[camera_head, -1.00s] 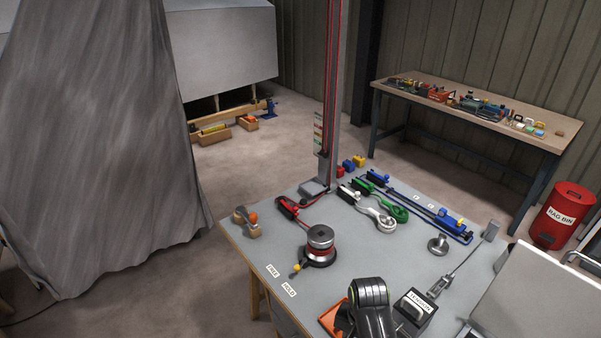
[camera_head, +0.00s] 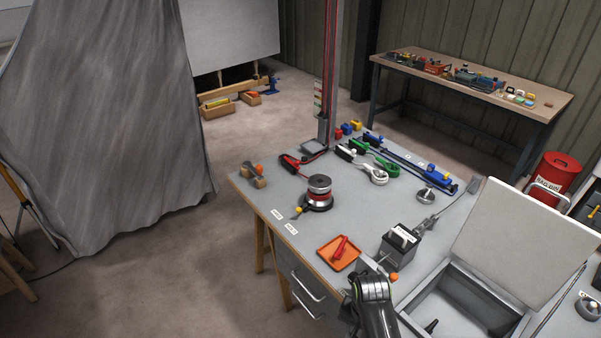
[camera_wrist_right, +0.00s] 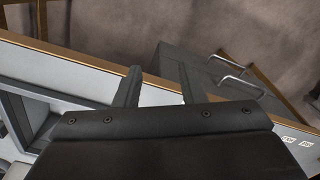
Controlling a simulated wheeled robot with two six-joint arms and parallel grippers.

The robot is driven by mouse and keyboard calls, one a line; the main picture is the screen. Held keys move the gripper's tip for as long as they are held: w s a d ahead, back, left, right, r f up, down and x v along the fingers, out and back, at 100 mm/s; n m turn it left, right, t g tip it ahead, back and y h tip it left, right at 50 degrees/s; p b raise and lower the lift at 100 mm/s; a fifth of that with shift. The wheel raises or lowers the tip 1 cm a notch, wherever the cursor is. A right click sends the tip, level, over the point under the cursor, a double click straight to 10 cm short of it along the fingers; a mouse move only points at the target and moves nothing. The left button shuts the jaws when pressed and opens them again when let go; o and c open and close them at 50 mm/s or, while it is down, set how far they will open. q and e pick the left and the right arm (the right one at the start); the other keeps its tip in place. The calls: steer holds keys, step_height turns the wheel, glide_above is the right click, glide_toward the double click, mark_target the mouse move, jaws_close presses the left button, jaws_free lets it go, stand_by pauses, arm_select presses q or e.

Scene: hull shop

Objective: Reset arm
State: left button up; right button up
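My right arm (camera_head: 374,305) rises from the bottom middle of the head view, at the front edge of the grey workbench (camera_head: 335,220). I cannot make out its fingertips there. In the right wrist view my right gripper (camera_wrist_right: 158,88) has its two fingers well apart with nothing between them. Beyond them are the bench's wooden edge (camera_wrist_right: 165,85) and the drawer handles (camera_wrist_right: 238,80). My left gripper is in neither view.
An orange tray (camera_head: 325,256) with a red item (camera_head: 341,246) lies left of the arm. A dark labelled block (camera_head: 398,252) stands behind it. An open box (camera_head: 460,290) with a raised lid (camera_head: 525,232) is at right.

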steer(key=s+d+f+n+b, duration=0.1)
steer(key=s+d+f+b, duration=0.1)
steer(key=s+f, duration=0.5)
steer(key=s+d+f+n+b, duration=0.1)
steer(key=s+d+f+b, duration=0.15)
steer(key=f, duration=0.85)
steer(key=s+d+f+n+b, duration=0.1)
steer(key=s+d+f+b, duration=0.3)
steer(key=f, duration=0.6)
arm_select(q)
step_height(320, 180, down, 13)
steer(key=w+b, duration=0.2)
steer(key=b, duration=0.2)
arm_select(e)
steer(key=s+d+f, duration=0.2)
steer(key=s+f, duration=0.2)
steer(key=s, duration=0.4)
steer(key=s+d+f+n, duration=0.1)
steer(key=s+d+f, duration=0.2)
steer(key=s+f, duration=0.2)
steer(key=s+d+f+t+h, duration=0.1)
steer(key=s+f, duration=0.3)
steer(key=s, duration=0.6)
steer(key=shift+s+d+f+n, duration=0.25)
steer(key=shift+s+d+n, duration=0.05)
steer(key=shift+d, duration=0.4)
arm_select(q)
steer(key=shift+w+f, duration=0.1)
